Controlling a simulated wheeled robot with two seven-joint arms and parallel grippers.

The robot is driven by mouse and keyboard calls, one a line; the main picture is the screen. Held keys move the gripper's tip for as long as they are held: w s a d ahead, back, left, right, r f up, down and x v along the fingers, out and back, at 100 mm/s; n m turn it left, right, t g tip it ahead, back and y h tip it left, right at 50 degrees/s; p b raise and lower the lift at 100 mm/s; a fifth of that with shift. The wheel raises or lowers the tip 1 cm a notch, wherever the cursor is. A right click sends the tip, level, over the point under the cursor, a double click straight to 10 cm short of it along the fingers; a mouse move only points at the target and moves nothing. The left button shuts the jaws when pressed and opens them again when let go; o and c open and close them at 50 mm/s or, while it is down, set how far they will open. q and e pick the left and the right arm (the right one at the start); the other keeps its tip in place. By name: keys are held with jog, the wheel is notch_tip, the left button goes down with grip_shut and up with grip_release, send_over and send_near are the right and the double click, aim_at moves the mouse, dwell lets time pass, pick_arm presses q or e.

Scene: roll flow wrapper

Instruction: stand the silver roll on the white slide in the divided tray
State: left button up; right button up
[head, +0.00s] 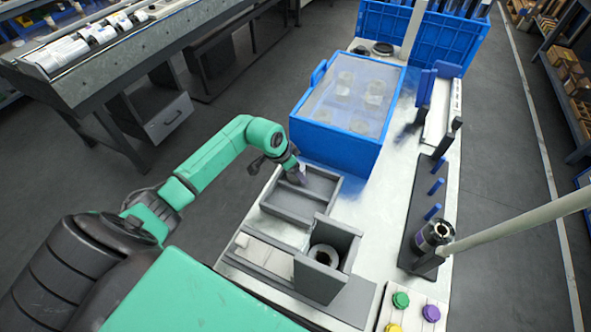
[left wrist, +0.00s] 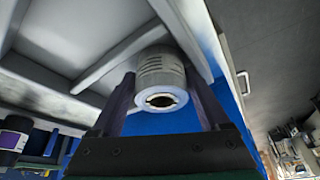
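My left gripper (head: 297,172) is low over the grey divided tray (head: 268,208), at its far end beside the blue bin. In the left wrist view, the silver roll (left wrist: 161,72) sits between the two fingers, which appear closed on its sides. Its ring-shaped end with a dark hole faces the camera; the tray's pale walls show behind it. In the head view the gripper mostly hides this roll. A whitish slide strip (head: 266,257) lies in the grey fixture nearer me. A grey ring-shaped piece (head: 324,256) is inside that fixture's box. My right gripper is not in view.
A blue bin with a clear lid (head: 335,150) stands just behind the tray. A dark rack with blue pegs (head: 420,215) and a dark roll (head: 434,234) are on the right, beside a pale post (head: 520,222). Coloured buttons (head: 401,300) are at front right.

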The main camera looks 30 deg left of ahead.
pick_arm(q)
jog(key=shift+r, duration=0.2)
jog(key=v, duration=1.2)
jog(key=shift+f, duration=0.1)
